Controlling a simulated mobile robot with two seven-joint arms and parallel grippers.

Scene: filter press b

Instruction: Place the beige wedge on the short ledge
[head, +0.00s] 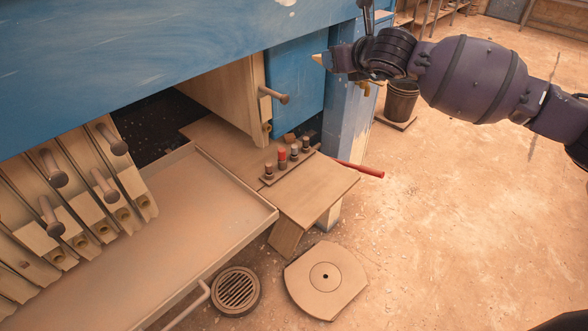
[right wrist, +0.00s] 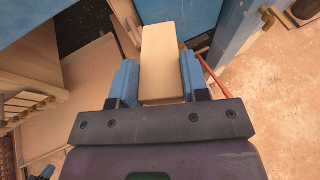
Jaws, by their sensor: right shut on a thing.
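My right gripper (right wrist: 160,78) is shut on the beige wedge (right wrist: 162,45), a pale block gripped between its blue fingers in the right wrist view. In the head view my right gripper (head: 326,60) is at the upper middle, in front of the blue frame, and only a small pale tip of the wedge (head: 317,58) shows beside it. A short beige ledge (head: 318,189) juts out below it at the press's corner, and the wedge is apart from it.
Several small knobs (head: 281,155) stand on a strip along the ledge's back. A red bar (head: 358,169) sticks out beside it. A long beige tray (head: 180,222) lies left, below several press plates (head: 85,190). A bucket (head: 401,100) stands right; the floor there is open.

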